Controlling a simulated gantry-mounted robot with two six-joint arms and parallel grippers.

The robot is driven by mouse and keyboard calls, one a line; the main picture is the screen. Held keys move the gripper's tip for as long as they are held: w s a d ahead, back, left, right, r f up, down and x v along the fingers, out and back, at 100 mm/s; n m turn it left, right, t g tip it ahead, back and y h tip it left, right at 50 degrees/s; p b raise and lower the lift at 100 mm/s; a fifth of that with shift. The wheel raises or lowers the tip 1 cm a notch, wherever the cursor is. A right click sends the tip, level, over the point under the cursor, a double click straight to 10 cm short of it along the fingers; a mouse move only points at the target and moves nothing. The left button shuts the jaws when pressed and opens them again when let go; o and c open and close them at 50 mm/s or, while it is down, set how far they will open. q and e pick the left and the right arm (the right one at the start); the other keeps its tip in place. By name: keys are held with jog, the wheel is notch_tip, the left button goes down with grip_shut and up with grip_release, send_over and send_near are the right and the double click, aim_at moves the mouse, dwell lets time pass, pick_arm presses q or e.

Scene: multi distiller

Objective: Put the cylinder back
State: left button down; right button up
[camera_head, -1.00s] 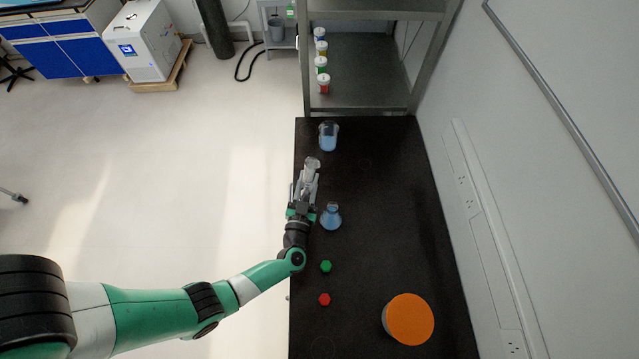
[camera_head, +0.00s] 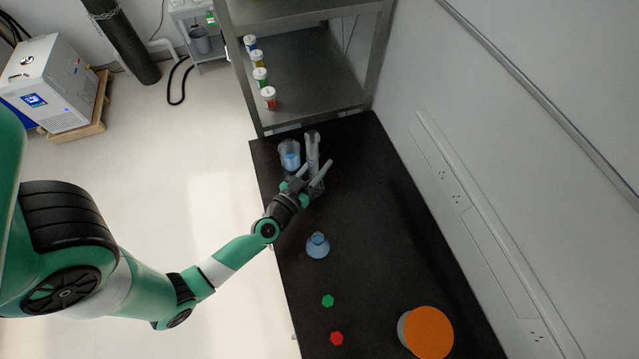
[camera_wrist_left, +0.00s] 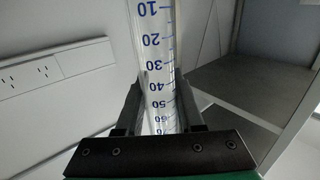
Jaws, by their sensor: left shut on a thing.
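The clear graduated cylinder (camera_head: 312,148) stands roughly upright at the far end of the black table, just right of the beaker with blue liquid. My left gripper (camera_head: 314,173) is shut on it. In the left wrist view the cylinder (camera_wrist_left: 158,60) shows blue scale marks from 10 to about 70 and leans slightly between the two dark fingers (camera_wrist_left: 157,110). Its base is hidden by the gripper, so I cannot tell whether it touches the table. My right gripper is not in view.
The blue beaker (camera_head: 290,155) is close on the left of the cylinder. A blue flask (camera_head: 317,246), green piece (camera_head: 328,300), red piece (camera_head: 336,338) and orange round object (camera_head: 428,332) are nearer. A metal shelf (camera_head: 310,80) holds several capped jars behind.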

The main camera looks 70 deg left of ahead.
pick_arm(q)
notch_tip(320, 180, down, 8)
jog(key=b, duration=0.6)
jog(key=shift+f, duration=0.1)
jog(key=shift+r, duration=0.2)
jog(key=shift+f, duration=0.1)
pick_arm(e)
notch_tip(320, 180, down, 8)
pick_arm(q)
jog(key=c, duration=0.5)
grip_release()
jog(key=shift+f, duration=0.1)
jog(key=shift+r, duration=0.35)
jog(key=shift+p+v, duration=1.25)
jog(key=shift+v, duration=4.8)
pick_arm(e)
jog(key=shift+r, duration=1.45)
